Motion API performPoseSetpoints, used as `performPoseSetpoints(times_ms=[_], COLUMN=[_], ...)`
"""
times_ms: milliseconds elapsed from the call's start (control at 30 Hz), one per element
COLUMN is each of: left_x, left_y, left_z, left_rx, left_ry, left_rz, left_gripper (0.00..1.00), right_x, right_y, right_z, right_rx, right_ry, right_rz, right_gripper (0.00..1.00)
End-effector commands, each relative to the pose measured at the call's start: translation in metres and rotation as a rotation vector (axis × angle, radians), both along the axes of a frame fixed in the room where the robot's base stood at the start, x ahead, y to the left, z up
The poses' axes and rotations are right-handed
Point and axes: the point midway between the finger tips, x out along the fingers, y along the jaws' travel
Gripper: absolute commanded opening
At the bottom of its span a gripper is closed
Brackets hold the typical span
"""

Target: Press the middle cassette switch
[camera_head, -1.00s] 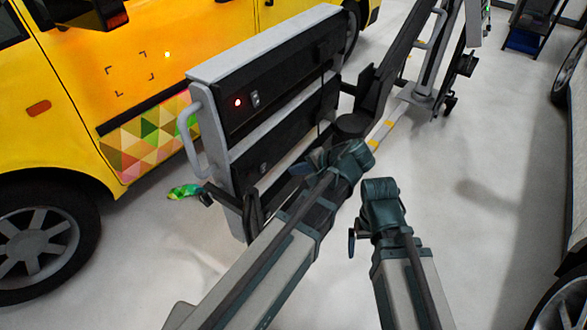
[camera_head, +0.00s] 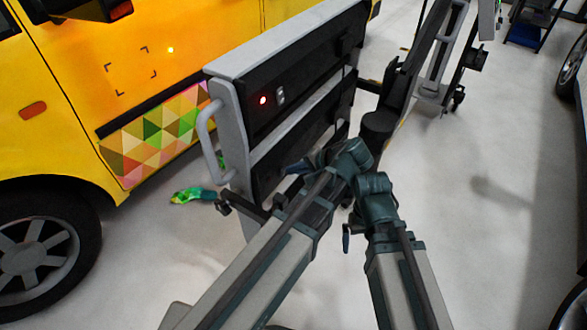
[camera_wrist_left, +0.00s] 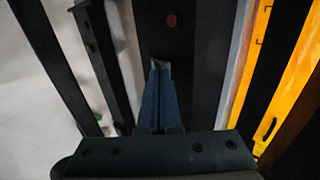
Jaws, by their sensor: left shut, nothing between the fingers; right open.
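The cassette frame (camera_head: 228,128) stands in front of the yellow van, with dark cassettes stacked in it. The upper cassette has a lit red lamp (camera_head: 263,100) and a small light switch (camera_head: 280,95). The middle cassette (camera_head: 265,165) is below it; its switch is hidden in the head view. My left gripper (camera_head: 294,168) is shut and empty, its fingertips in front of the middle cassette. In the left wrist view its blue fingers (camera_wrist_left: 158,70) point at a dark panel with a dim red lamp (camera_wrist_left: 171,20); contact cannot be told. My right gripper (camera_head: 346,240) is open, low and mostly hidden.
A grey handle (camera_head: 207,140) sticks out on the frame's left side. A dark stand (camera_head: 380,125) is close on the right. A green and yellow object (camera_head: 193,195) lies on the floor by the van (camera_head: 60,80). The floor (camera_head: 490,210) at right is clear.

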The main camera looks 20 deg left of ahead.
Motion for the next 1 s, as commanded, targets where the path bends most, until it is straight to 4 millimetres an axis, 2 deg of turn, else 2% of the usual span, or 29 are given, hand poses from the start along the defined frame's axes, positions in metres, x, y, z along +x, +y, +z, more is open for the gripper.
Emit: performPoseSetpoints(times_ms=[67,233,300,500,1000], left_x=[0.000,0.003,0.003,0.003,0.003], left_y=[0.001,0.011,0.010,0.010,0.010], left_z=[0.002,0.012,0.004,0.004,0.021], left_rx=[-0.006,-0.094,-0.099,-0.098,-0.097], left_ry=[0.003,0.031,0.034,0.033,0.033], left_rz=[0.001,0.004,0.001,0.000,0.001], left_gripper=[0.00,0.00,0.00,0.00,0.00], right_x=[0.000,0.000,0.000,0.000,0.000], right_y=[0.000,0.000,0.000,0.000,0.000], right_z=[0.003,0.027,0.021,0.020,0.037], right_rx=[0.000,0.000,0.000,0.000,0.000], right_ry=[0.000,0.000,0.000,0.000,0.000], right_rz=[0.000,0.000,0.000,0.000,0.000], right_gripper=[1.00,1.00,1.00,1.00,1.00])
